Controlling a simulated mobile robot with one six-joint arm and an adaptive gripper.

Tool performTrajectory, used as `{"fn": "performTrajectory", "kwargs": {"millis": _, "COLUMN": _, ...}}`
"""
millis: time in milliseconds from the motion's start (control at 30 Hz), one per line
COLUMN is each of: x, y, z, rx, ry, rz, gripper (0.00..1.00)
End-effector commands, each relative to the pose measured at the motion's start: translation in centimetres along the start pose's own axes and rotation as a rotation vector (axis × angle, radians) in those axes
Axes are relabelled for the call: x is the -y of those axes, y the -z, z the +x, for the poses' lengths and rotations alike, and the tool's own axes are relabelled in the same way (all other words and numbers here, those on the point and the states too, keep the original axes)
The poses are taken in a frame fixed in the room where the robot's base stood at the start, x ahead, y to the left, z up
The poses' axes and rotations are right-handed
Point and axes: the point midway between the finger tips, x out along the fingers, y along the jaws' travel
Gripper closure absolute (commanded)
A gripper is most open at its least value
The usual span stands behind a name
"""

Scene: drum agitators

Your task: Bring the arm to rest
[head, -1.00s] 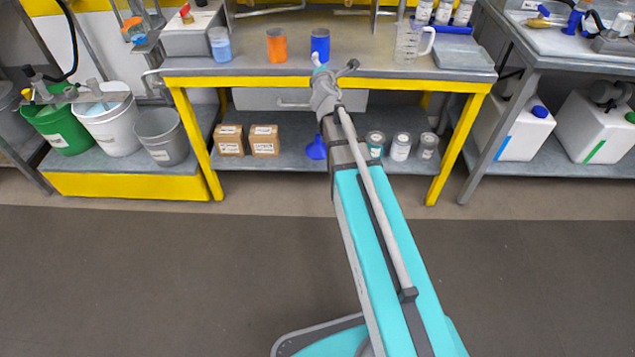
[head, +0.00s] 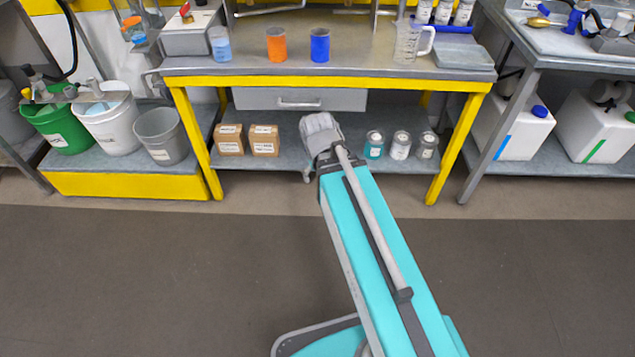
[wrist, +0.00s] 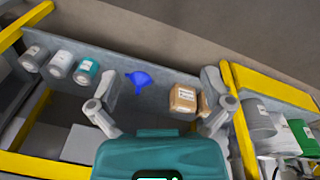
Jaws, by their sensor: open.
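My arm (head: 375,240) reaches forward over the floor toward the workbench, and its wrist end (head: 320,130) shows in front of the lower shelf. My gripper (wrist: 160,88) shows in the wrist view with its two fingers spread wide and nothing between them. Beyond the fingers, the lower shelf holds a blue funnel (wrist: 138,80) and a cardboard box (wrist: 184,98), seen near the right finger. The head view does not show the fingers clearly, and the arm hides the funnel there.
The workbench (head: 375,74) carries an orange beaker (head: 277,45), a blue beaker (head: 320,46) and a clear jug (head: 408,42). Several cans (head: 400,146) stand on the lower shelf at right. A grey bucket (head: 161,135) stands at left. The floor (head: 150,280) in front is clear.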

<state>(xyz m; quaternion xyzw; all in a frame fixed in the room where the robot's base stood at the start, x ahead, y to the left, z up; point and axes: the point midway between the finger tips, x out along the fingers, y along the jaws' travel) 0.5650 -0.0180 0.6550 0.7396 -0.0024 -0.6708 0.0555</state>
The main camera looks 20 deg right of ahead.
Motion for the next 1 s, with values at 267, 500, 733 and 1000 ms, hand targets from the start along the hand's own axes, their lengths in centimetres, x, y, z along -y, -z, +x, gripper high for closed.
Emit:
{"fn": "performTrajectory", "kwargs": {"millis": 267, "x": 2.0, "y": -2.6, "z": -0.3, "rx": 0.100, "ry": 0.084, "rz": 0.077, "gripper": 0.00}}
{"fn": "performTrajectory", "kwargs": {"millis": 500, "x": 2.0, "y": -2.6, "z": -0.3, "rx": 0.100, "ry": 0.083, "rz": 0.076, "gripper": 0.00}}
{"fn": "performTrajectory", "kwargs": {"millis": 733, "x": 1.9, "y": -2.5, "z": -1.1, "rx": 0.099, "ry": 0.083, "rz": 0.075, "gripper": 0.00}}
{"fn": "performTrajectory", "kwargs": {"millis": 1000, "x": 1.6, "y": -2.1, "z": -4.8, "rx": 0.098, "ry": 0.082, "rz": 0.075, "gripper": 0.00}}
